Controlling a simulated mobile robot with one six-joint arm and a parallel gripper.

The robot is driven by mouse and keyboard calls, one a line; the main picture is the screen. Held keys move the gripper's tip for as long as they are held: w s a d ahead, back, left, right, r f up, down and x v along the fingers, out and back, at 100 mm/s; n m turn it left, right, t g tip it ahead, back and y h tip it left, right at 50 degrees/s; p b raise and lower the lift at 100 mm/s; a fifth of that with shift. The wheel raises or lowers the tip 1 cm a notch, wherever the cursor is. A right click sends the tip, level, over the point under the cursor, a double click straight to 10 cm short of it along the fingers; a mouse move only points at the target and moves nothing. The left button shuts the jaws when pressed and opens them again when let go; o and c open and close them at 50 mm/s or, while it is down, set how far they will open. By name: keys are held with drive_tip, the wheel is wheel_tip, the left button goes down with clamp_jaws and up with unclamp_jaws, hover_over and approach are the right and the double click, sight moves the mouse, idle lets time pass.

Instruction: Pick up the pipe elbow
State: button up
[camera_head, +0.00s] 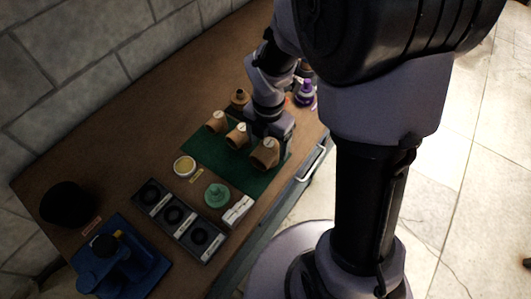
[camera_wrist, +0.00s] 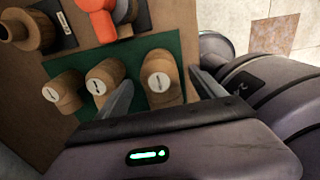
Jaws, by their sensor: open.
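Three tan pipe elbows with pale marked round faces stand in a row on a green mat (camera_head: 208,150). In the head view they are the left elbow (camera_head: 216,121), the middle elbow (camera_head: 238,135) and the right elbow (camera_head: 265,153). In the wrist view (camera_wrist: 160,80) the right elbow shows between the two fingers of my gripper (camera_wrist: 160,87). The fingers are apart, one on each side of it. The left finger also lies between the right and middle elbows (camera_wrist: 104,78). I cannot tell whether either finger touches an elbow.
A brown fitting (camera_head: 240,98) and a purple bottle (camera_head: 304,92) stand behind the mat. An orange-topped thing (camera_wrist: 98,12) is near the elbows. A yellow-topped tin (camera_head: 184,166), green piece (camera_head: 217,194), dark ring tray (camera_head: 178,218) and blue device (camera_head: 118,262) are to the left.

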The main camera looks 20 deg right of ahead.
drive_tip(key=f+b, duration=0.1)
drive_tip(key=f, duration=0.1)
drive_tip(key=f+b, duration=0.2)
drive_tip(key=f, duration=0.1)
drive_tip(key=shift+s+a+f, duration=0.2)
drive_tip(key=shift+a+f, duration=0.05)
drive_tip(key=shift+f, duration=0.1)
drive_tip(key=shift+r, duration=0.15)
drive_tip(key=shift+c, duration=0.9)
drive_tip(key=c, duration=1.4)
